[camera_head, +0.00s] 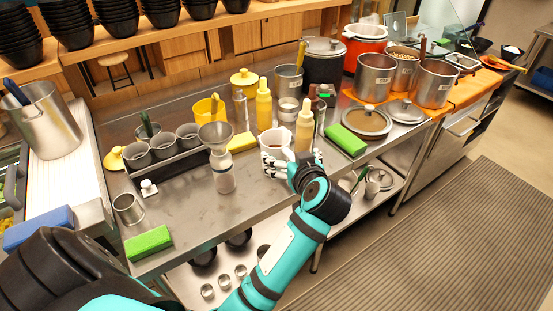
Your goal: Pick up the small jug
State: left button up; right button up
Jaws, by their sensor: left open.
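A small pale jug-like vessel (274,139) with dark reddish-brown contents stands on the steel counter, near the middle. It seems to be the small jug; its handle cannot be made out. My left gripper (275,167), with white fingers, is open at the near side of this vessel, low over the counter. The fingers overlap its lower front in the picture, and I cannot tell whether they touch it. My right gripper is out of view.
A yellow-tipped squeeze bottle (304,130) stands close right of the vessel. A funnel-topped bottle (222,172) is to its left. Free counter lies front left, near the steel cup (129,209).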

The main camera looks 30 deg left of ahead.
pick_arm(q)
send_near(272, 136)
jog(key=shift+p+x, duration=0.65)
jog(key=shift+x, duration=1.8)
jog(key=shift+s, duration=0.1)
jog(key=shift+d, duration=0.1)
jog(key=shift+c, duration=0.3)
jog(key=shift+c, duration=1.1)
jog(key=c, duration=1.4)
